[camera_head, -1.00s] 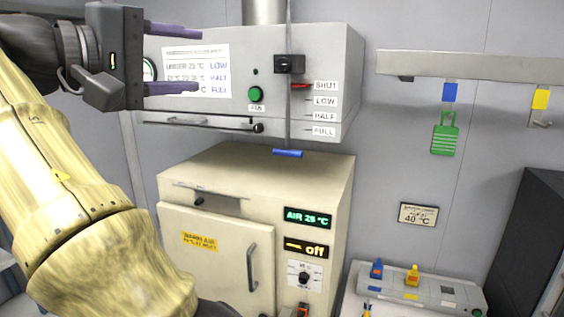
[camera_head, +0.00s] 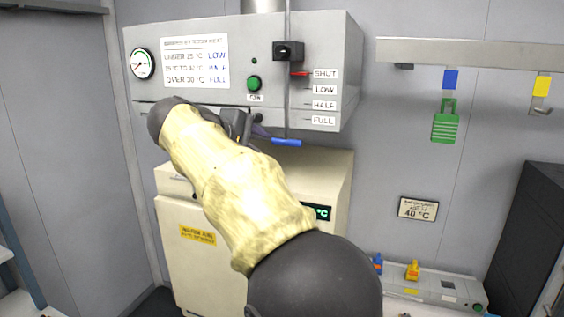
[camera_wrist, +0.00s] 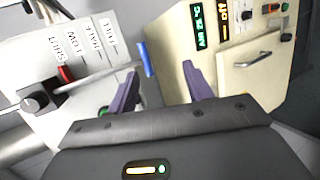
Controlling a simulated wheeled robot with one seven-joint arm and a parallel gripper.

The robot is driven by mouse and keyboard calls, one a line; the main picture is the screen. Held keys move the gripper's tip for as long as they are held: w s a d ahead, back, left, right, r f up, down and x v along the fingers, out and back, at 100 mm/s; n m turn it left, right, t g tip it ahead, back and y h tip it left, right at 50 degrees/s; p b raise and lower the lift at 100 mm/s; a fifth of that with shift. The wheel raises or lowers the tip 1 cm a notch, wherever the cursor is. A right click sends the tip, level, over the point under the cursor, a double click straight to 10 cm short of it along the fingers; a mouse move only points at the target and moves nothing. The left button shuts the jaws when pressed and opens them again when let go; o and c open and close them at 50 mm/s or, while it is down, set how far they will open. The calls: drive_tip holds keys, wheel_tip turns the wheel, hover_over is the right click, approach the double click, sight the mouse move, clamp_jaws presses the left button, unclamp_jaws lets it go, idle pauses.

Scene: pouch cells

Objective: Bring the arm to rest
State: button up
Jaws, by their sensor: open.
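My gripper shows in the wrist view (camera_wrist: 160,92), its two purple fingers apart with nothing between them. In the head view my arm in its pale yellow cover crosses in front of the cream cabinet (camera_head: 185,270) and hides most of my gripper. Beyond the fingers in the wrist view is the blue handle (camera_wrist: 147,59) at the end of a thin rod. The handle also shows in the head view (camera_head: 286,142), just right of my wrist; whether a finger touches it I cannot tell.
The grey hood box (camera_head: 330,55) has a damper scale, with its red pointer (camera_head: 299,74) at SHUT, a gauge (camera_head: 142,63) and a green button (camera_head: 254,83).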

drive_tip(key=s+d+f+m+g+y+b, duration=0.15)
drive_tip(key=d+f, duration=0.45)
drive_tip(key=f, duration=0.6)
drive_tip(key=s+d+f+m+g+y+b, duration=0.1)
drive_tip(key=s+d+f+g+y, duration=0.15)
drive_tip(key=d+f, duration=0.7)
drive_tip(key=s+d+f+m+g+y+b, duration=0.1)
drive_tip(key=s+f+m, duration=0.3)
drive_tip(key=s+f, duration=0.5)
drive_tip(key=s+d+f+m+g+y+b, duration=0.2)
drive_tip(key=s+d+f+m, duration=0.2)
drive_tip(key=s+f, duration=0.6)
wheel_tip(320, 180, down, 4)
drive_tip(key=shift+f+m+g, duration=0.2)
drive_tip(key=shift+m+g, duration=0.2)
drive_tip(key=shift+m, duration=0.25)
